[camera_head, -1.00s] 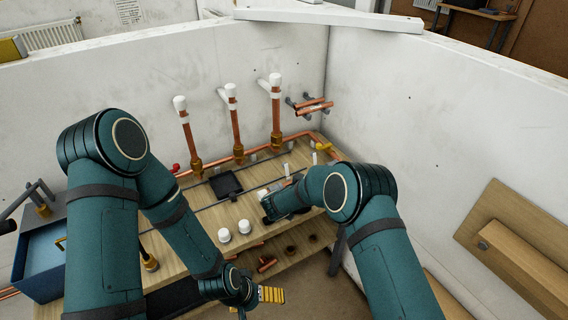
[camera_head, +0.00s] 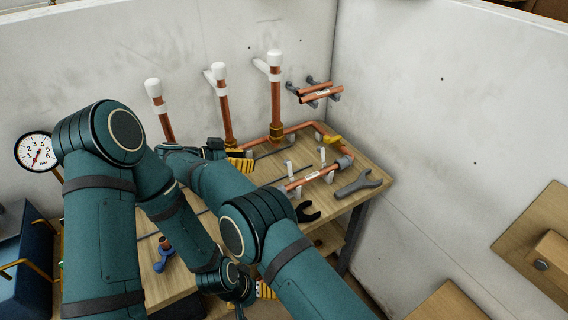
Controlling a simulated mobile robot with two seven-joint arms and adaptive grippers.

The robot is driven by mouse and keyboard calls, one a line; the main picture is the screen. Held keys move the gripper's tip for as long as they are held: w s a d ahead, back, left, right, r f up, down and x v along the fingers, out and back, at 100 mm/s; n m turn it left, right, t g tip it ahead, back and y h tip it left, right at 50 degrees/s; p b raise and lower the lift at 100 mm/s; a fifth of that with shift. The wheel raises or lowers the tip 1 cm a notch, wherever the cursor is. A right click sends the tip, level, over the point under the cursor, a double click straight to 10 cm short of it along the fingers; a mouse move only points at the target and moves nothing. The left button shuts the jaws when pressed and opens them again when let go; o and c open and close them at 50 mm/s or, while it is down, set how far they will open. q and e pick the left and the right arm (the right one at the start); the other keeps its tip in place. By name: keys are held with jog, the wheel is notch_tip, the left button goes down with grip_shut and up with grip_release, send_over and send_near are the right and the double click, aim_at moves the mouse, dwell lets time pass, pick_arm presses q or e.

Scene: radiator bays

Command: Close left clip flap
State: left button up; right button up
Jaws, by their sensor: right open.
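On the bench, a short copper pipe (camera_head: 309,179) lies at two pale clips. The left clip flap (camera_head: 288,168) and the right clip flap (camera_head: 322,156) are thin white pieces standing up. Finer detail of the clips is too small to tell. My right gripper (camera_head: 240,159) has yellow striped fingers and is open, left of the left flap and apart from it, near the foot of the middle upright pipe. My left gripper (camera_head: 262,290) is low in the picture, partly hidden behind my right arm, and its jaws cannot be made out.
Upright copper pipes with white caps (camera_head: 274,98) stand along the wall. A grey wrench (camera_head: 358,183) lies at the bench's right end, near a black forked tool (camera_head: 307,212). A pressure gauge (camera_head: 37,151) and blue box (camera_head: 25,250) are at left.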

aim_at(285, 161)
jog(key=b+x, duration=0.2)
jog(key=x, duration=1.2)
jog(key=shift+w+f, duration=0.1)
jog(key=shift+f, duration=0.1)
grip_shut()
